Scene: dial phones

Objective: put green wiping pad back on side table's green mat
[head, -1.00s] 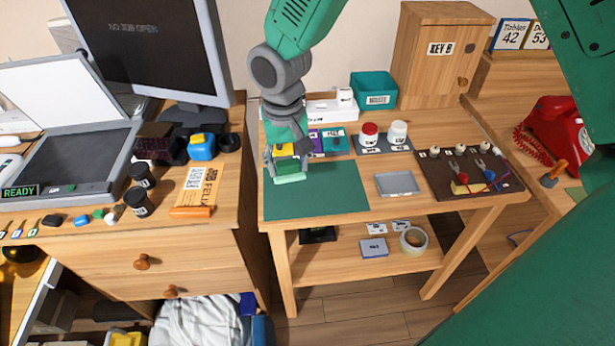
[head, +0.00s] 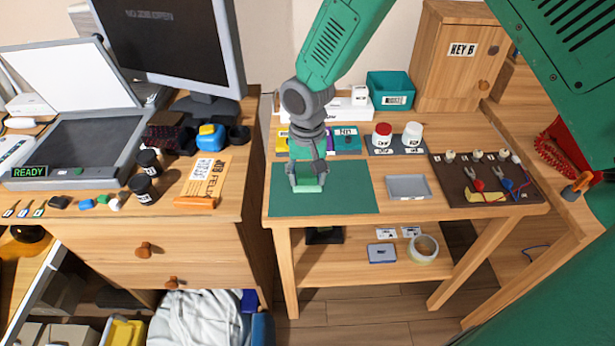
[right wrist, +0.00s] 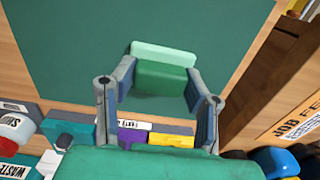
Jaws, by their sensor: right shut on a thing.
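The green wiping pad (head: 308,184) is held between the fingers of my right gripper (head: 307,177), over the left-middle part of the dark green mat (head: 345,195) on the side table. The right wrist view shows the gripper (right wrist: 158,90) shut on the pad (right wrist: 163,72), with the pad's lighter edge facing away and the mat (right wrist: 90,60) behind it. I cannot tell whether the pad touches the mat. My left gripper is not in view.
A grey tray (head: 408,187) lies right of the mat. A dark tool board (head: 485,180) is further right. Jars with red (head: 382,135) and white (head: 412,136) lids and coloured boxes stand behind the mat.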

